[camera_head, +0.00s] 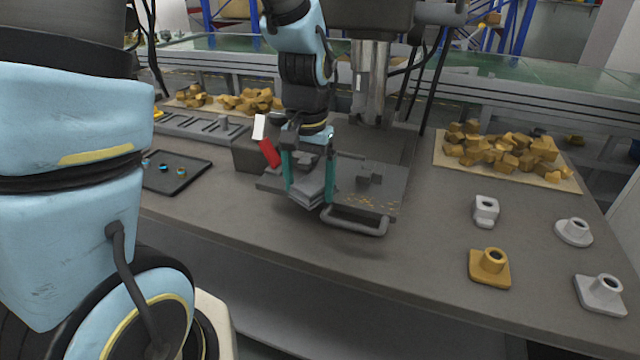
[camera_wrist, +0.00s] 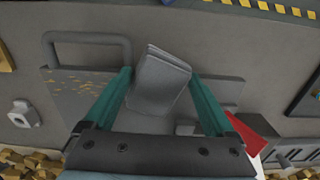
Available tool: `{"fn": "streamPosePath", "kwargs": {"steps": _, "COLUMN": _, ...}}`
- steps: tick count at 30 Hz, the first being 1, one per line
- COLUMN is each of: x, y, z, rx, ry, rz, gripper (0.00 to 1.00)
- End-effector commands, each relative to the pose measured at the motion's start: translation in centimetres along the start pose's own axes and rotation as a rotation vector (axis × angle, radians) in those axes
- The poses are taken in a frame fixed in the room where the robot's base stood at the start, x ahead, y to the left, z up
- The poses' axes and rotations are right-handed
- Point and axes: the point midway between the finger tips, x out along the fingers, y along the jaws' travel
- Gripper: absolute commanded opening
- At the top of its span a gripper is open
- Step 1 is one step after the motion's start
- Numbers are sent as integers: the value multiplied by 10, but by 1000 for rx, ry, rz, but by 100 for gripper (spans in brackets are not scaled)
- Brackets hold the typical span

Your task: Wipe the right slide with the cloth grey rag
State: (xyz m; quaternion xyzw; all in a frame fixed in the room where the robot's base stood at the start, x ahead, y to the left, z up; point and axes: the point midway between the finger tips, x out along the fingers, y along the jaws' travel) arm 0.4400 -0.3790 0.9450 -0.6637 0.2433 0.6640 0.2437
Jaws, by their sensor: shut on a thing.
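The folded grey rag (camera_head: 312,182) is between the teal fingers of my gripper (camera_head: 308,195), which is shut on it. The rag also shows in the wrist view (camera_wrist: 158,88), its folded end pointing away from the palm. The right slide (camera_head: 392,190) is a flat grey plate with a bar handle (camera_head: 358,222) at its front edge and scattered yellow specks on it. It shows at the left in the wrist view (camera_wrist: 68,100). The rag is beside the speckled area, over the left part of the fixture; whether it touches a surface I cannot tell.
A red and white piece (camera_head: 266,142) stands just left of my gripper. A black tray (camera_head: 180,172) with small rings lies farther left. Gold chunks lie on a board (camera_head: 565,180) at the right. Several flanged parts, one gold (camera_head: 490,268), stand at the front right.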

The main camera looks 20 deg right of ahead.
Motion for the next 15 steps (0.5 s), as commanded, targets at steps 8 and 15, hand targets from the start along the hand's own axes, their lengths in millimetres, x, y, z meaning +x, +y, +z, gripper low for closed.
{"fn": "streamPosePath", "kwargs": {"steps": 8, "x": -3, "y": -6, "z": 1, "rx": 0, "ry": -2, "rz": 0, "gripper": 0}}
{"fn": "streamPosePath", "kwargs": {"steps": 15, "x": -1, "y": 8, "z": 0, "rx": 4, "ry": -1, "rz": 0, "gripper": 0}}
